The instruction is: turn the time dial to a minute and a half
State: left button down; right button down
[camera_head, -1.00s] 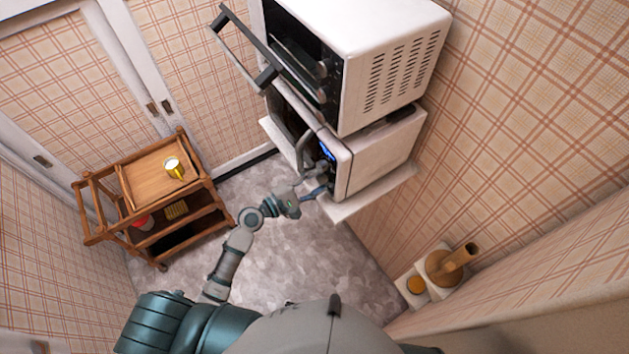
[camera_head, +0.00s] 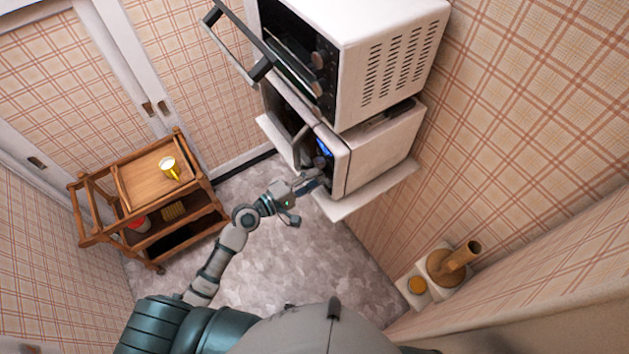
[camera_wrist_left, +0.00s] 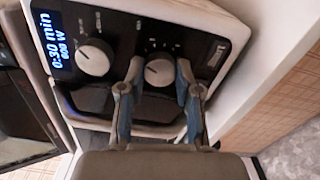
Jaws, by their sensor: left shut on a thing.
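The white microwave (camera_head: 375,150) stands on a shelf, below a larger oven. In the left wrist view its dark control panel (camera_wrist_left: 120,28) has a lit display (camera_wrist_left: 55,40) reading 0:30 min, with a power figure in W beside it. Two round grey dials sit on the panel: one nearer the display (camera_wrist_left: 94,57) and one farther from it (camera_wrist_left: 159,71). My left gripper (camera_head: 318,180) is at the panel. In the left wrist view its fingers (camera_wrist_left: 156,78) are shut on the farther dial, one on each side. The dial's small markings are too blurred to read. My right gripper is out of view.
The upper oven (camera_head: 385,50) has its door (camera_head: 240,45) hanging open above my left arm. A wooden trolley (camera_head: 130,195) with a yellow mug (camera_head: 169,168) stands at left. The floor between is clear. A wall shelf with brown vessels (camera_head: 447,265) is at right.

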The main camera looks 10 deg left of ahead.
pick_arm(q)
jog(key=m+b, duration=0.1)
jog(key=m, duration=0.2)
jog(key=shift+f+m+b, duration=0.35)
jog(key=shift+f+m, duration=0.05)
jog(key=m+b, duration=0.1)
jog(key=m, duration=0.1)
jog(key=shift+m, duration=0.4)
jog(key=shift+r+m+b, duration=0.2)
jog(key=shift+m+b, duration=0.1)
jog(key=shift+m, duration=2.9)
jog(key=c, duration=0.9)
grip_release()
jog(key=shift+s, duration=0.1)
jog(key=shift+c, duration=0.2)
jog(key=shift+o, duration=0.8)
jog(key=shift+a+r, duration=0.1)
jog(key=shift+a, duration=0.15)
